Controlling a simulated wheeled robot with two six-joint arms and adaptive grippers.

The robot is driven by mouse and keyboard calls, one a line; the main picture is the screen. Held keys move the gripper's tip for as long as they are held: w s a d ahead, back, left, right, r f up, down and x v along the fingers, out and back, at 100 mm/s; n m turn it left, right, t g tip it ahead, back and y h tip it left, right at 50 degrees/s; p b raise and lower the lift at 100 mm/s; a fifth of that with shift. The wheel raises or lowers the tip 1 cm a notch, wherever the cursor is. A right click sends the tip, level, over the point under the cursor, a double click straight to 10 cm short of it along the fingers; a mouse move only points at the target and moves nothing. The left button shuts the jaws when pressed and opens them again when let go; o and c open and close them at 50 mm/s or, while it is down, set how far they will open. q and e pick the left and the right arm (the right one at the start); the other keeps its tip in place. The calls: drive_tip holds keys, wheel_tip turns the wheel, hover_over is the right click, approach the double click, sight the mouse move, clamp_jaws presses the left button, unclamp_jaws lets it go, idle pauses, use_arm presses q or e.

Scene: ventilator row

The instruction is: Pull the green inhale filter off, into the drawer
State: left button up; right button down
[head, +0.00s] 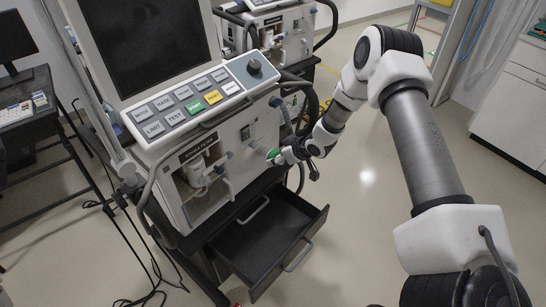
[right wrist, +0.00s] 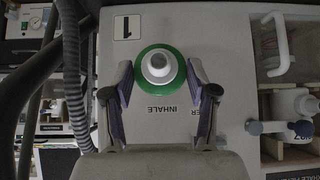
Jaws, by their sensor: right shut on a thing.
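The green inhale filter (head: 272,154) is at the front panel of the near ventilator (head: 230,150). In the right wrist view the filter (right wrist: 158,88) is a green disc with a white centre port, in front of the panel marked "INHALE". My right gripper (head: 278,156) reaches in from the right and is shut on the filter, one finger on each side in the wrist view (right wrist: 160,95). Whether the filter still sits on its port is hidden. The dark drawer (head: 308,232) below the ventilator is pulled open and looks empty. My left gripper is not in view.
A compartment with a white part (head: 197,172) is open left of the filter. A grey hose (right wrist: 74,75) runs close beside the gripper. A second ventilator (head: 283,38) stands behind. A cart (head: 30,115) is at left, with cables on the floor. Floor right of the drawer is clear.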

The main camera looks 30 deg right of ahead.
drive_tip(key=shift+s+f, duration=0.1)
drive_tip(key=shift+s, duration=0.05)
drive_tip(key=shift+s+d+p, duration=0.2)
drive_tip(key=shift+s+p, duration=0.3)
drive_tip(key=shift+s, duration=0.05)
drive_tip(key=s+p, duration=0.1)
drive_tip(key=s, duration=0.1)
drive_tip(key=s+d+p, duration=0.1)
drive_tip(key=s, duration=0.1)
drive_tip(key=shift+d+p, duration=0.1)
drive_tip(key=shift+p, duration=0.2)
idle(0.8)
